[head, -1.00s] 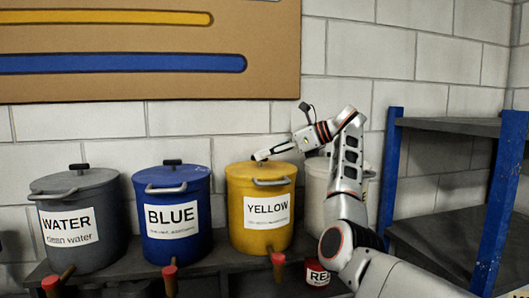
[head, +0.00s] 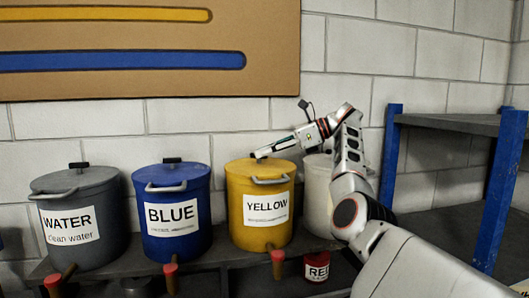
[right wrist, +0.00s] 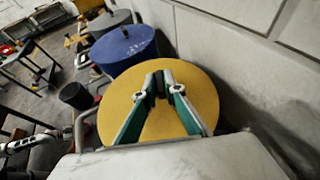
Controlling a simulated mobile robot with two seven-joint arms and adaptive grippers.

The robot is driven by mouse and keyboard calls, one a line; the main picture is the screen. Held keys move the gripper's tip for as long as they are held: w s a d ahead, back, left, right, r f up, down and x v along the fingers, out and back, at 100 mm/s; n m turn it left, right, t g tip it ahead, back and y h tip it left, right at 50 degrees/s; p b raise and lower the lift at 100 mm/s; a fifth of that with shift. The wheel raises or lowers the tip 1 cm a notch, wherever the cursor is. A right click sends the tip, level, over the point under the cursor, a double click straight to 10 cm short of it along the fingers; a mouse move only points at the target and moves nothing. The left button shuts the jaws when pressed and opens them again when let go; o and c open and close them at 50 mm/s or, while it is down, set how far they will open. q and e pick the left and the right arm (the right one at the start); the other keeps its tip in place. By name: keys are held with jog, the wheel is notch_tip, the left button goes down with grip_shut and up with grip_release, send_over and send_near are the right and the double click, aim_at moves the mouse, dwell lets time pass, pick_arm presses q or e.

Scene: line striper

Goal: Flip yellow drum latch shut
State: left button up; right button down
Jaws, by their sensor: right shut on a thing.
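The yellow drum (head: 240,215) stands on the shelf in the head view, with its lid on. A grey looped metal latch or handle (head: 270,181) lies across its upper front rim; a grey bar also shows left of the lid in the right wrist view (right wrist: 80,125). My right gripper (head: 260,154) reaches in from the right, with its fingertips at the top of the yellow lid (right wrist: 190,85). In the right wrist view the fingers (right wrist: 160,78) close together over the lid's middle, on the lid knob, which they mostly hide.
The blue drum (head: 165,242) and grey water drum (head: 110,225) stand to the left, both with black lid knobs. A white drum (head: 317,200) stands right behind my arm. A red can (head: 317,268) sits lower. Blue-posted shelving (head: 500,200) is at right; a wall is close behind.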

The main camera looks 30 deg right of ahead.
jog(key=c, duration=2.1)
grip_release()
jog(key=shift+c, duration=0.2)
jog(key=shift+d, duration=0.1)
jog(key=v, duration=1.2)
